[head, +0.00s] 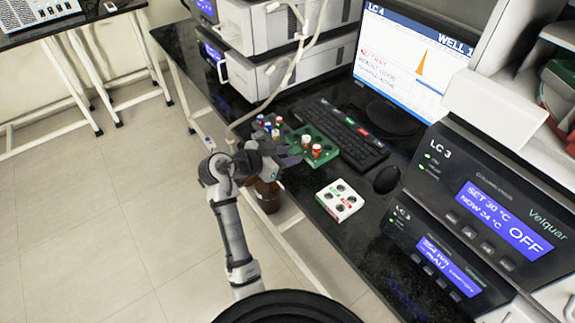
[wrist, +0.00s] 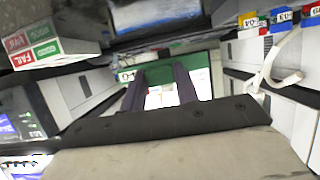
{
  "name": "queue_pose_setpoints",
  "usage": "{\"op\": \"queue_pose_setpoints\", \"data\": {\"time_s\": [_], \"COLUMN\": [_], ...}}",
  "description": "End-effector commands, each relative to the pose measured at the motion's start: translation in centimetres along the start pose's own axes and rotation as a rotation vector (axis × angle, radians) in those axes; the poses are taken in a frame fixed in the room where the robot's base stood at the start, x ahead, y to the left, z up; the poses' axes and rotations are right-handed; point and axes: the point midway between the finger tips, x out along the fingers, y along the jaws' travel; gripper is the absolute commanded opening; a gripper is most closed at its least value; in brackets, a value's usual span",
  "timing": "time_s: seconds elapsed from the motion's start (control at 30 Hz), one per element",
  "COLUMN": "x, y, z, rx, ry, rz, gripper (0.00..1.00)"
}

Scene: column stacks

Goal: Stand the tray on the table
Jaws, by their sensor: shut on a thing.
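The green tray (head: 323,139) is at the table edge in front of the keyboard, with several small capped vials in it. In the wrist view, green tray surface (wrist: 200,62) shows beyond my two fingers (wrist: 158,90). The tray looks roughly level. I cannot tell whether its underside touches the black table (head: 318,222).
A white holed block (head: 340,199) with red and green labels sits right of the tray. Behind are a keyboard (head: 340,133), mouse (head: 387,179) and monitor (head: 415,55). A brown container (head: 268,195) is below the table edge. Instrument stacks stand at both ends.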

Motion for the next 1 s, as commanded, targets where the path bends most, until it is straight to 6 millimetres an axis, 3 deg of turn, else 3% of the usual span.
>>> {"op": "queue_pose_setpoints", "data": {"time_s": [0.43,0.87,0.9,1.0], "x": [1.9,2.2,2.1,2.1], "y": [0.0,-0.1,-0.1,-0.1], "z": [4.7,5.4,5.3,5.2], "rx": [-0.003,0.001,0.0,0.0], "ry": [0.0,0.001,0.0,0.0], "rz": [-0.001,-0.001,-0.001,-0.001], "gripper": [0.07,0.07,0.35,0.48]}}
